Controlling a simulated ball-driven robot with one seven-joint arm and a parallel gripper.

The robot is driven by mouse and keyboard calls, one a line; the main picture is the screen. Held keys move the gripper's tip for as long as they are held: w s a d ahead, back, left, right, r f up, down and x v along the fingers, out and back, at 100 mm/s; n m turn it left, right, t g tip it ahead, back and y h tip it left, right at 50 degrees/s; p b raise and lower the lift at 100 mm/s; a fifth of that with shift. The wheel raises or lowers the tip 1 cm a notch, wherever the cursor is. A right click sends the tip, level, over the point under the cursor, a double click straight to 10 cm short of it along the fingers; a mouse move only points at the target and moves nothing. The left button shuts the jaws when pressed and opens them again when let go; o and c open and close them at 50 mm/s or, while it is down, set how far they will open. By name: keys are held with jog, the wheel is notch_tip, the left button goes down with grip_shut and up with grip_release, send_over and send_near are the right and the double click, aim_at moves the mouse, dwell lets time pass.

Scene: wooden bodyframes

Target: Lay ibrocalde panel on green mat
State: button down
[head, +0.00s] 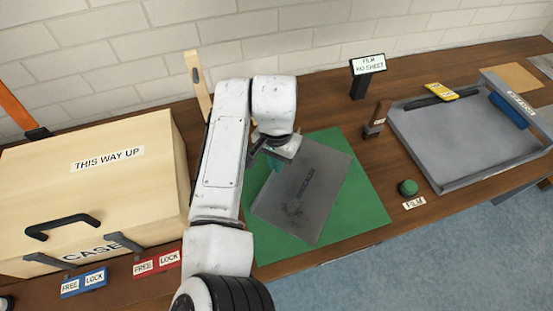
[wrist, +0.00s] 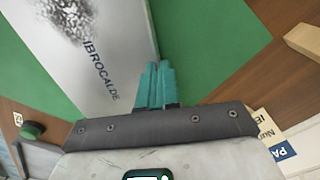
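The ibrocalde panel (head: 303,190) is a thin grey sheet with dark print. It lies over the green mat (head: 363,207), turned at an angle to it, and its upper-left corner area is partly behind my gripper. In the wrist view the panel (wrist: 95,75) shows the word IBROCALDE, with the green mat (wrist: 205,40) beside it. My gripper (head: 276,166) is over the panel's upper-left edge.
A large wooden case (head: 95,190) stands at left. The table's front edge runs close below the mat.

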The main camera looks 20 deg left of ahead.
jog(key=c, duration=1.8)
grip_release()
jog(key=shift+f, duration=0.15)
jog(key=o, duration=0.4)
jog(key=shift+o, duration=0.2)
